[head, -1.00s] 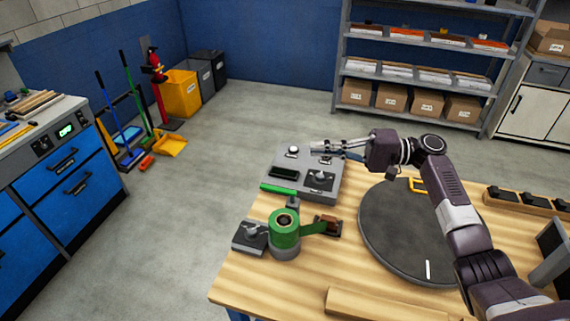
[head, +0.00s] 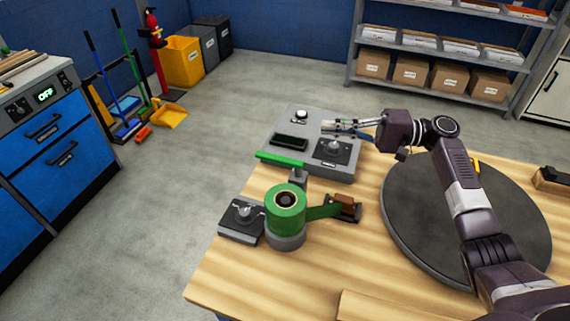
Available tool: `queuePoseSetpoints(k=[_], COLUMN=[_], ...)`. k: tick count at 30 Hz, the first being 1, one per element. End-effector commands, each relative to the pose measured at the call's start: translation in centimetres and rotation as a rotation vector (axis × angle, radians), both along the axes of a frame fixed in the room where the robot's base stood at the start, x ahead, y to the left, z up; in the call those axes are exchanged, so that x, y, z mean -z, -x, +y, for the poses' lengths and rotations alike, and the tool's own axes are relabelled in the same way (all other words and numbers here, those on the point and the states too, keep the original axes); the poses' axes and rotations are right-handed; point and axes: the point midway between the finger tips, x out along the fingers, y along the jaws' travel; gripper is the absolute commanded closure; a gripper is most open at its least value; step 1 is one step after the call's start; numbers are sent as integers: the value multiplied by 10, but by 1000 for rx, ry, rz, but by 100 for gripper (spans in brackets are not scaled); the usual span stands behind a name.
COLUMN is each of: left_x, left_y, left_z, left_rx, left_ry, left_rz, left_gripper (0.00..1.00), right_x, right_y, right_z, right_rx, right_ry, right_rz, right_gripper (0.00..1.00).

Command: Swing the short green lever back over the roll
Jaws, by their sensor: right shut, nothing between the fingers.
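The short green lever (head: 280,159) is a bright green bar on a grey post, behind the roll and near the left edge of the table. The green roll (head: 287,207) stands on a round grey base, with a strip of its tape running right to a small brown and black block (head: 343,207). The lever lies behind the roll, not over it. My right gripper (head: 328,125) is shut and empty. It is above the grey control panel, to the right of and behind the lever, apart from it. My left gripper is not in view.
The grey panel (head: 345,172) carries a white knob, a dark display and a small lever switch. Another switch box (head: 240,222) stands left of the roll. A large dark turntable (head: 405,215) lies under my right arm. Bare wood (head: 265,275) shows in front.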

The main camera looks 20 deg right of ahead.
Motion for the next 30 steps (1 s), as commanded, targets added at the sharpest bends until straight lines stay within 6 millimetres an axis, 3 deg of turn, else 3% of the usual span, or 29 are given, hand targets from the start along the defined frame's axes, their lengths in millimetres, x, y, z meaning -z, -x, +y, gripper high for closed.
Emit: queuePoseSetpoints(k=[1, 9, 25, 30], left_x=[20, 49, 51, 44], left_y=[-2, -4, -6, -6], left_z=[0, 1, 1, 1], left_rx=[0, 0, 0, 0], left_ry=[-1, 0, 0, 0], left_rz=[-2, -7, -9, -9], left_gripper=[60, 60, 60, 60], right_x=[20, 49, 51, 49], right_y=[0, 0, 0, -5], right_z=[0, 0, 1, 16], right_rx=[0, 0, 0, -2], right_ry=[0, 0, 0, -1], right_rz=[0, -1, 0, 0], right_gripper=[100, 100, 100, 100])
